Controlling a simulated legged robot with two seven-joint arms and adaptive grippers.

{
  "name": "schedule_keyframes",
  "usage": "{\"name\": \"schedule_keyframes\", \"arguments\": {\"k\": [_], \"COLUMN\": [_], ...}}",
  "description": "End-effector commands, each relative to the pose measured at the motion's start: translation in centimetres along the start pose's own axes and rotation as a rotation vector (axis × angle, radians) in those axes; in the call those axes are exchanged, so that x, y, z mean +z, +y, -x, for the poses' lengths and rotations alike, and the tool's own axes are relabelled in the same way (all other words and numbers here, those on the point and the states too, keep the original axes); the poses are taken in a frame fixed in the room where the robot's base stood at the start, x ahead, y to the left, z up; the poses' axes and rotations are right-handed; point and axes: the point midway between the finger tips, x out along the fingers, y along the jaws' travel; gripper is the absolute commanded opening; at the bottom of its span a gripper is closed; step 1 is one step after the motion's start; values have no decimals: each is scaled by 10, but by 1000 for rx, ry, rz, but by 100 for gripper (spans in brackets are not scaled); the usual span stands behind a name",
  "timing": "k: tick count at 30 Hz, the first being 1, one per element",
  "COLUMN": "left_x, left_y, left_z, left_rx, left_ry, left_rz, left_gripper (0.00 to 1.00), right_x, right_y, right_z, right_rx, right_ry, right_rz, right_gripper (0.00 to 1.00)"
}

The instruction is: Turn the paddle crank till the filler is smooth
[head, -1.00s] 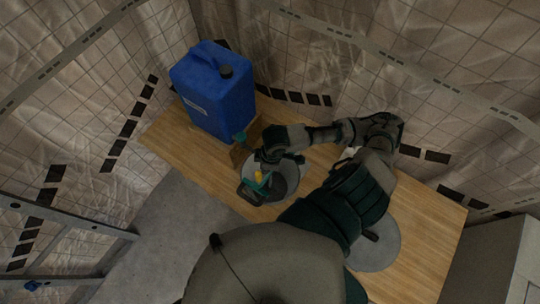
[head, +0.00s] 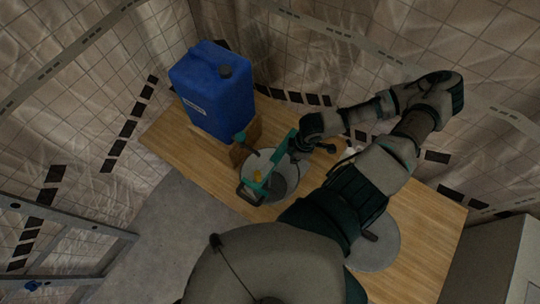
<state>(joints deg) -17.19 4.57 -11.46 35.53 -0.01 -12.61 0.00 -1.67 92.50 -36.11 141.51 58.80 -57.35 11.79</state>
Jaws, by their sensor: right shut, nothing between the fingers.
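A grey round mixing tub (head: 289,193) stands on the wooden bench. My right gripper (head: 301,149) is shut and empty at the tub's far right edge, close to the upper end of the teal bar. I cannot tell whether it touches the bar. My left gripper is out of view.
A grey disc (head: 378,250) lies at right on the wooden bench (head: 430,217). A ladder (head: 75,228) stands at lower left. Draped sheeting walls close off the back.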

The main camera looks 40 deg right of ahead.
Motion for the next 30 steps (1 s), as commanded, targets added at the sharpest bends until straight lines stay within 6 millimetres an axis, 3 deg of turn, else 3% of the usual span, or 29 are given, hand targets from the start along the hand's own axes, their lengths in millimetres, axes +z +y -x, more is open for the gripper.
{"name": "schedule_keyframes", "arguments": {"k": [12,17,24,30], "left_x": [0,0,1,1], "left_y": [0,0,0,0], "left_z": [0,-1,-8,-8], "left_rx": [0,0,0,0], "left_ry": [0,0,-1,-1], "left_rz": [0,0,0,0], "left_gripper": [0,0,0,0], "right_x": [-10,-14,-44,-55], "right_y": [49,55,74,82], "right_z": [-1,-2,-6,-7], "right_rx": [2,0,0,0], "right_ry": [1,4,8,1], "right_rz": [-3,-2,-3,0], "right_gripper": [0,0,0,0]}}
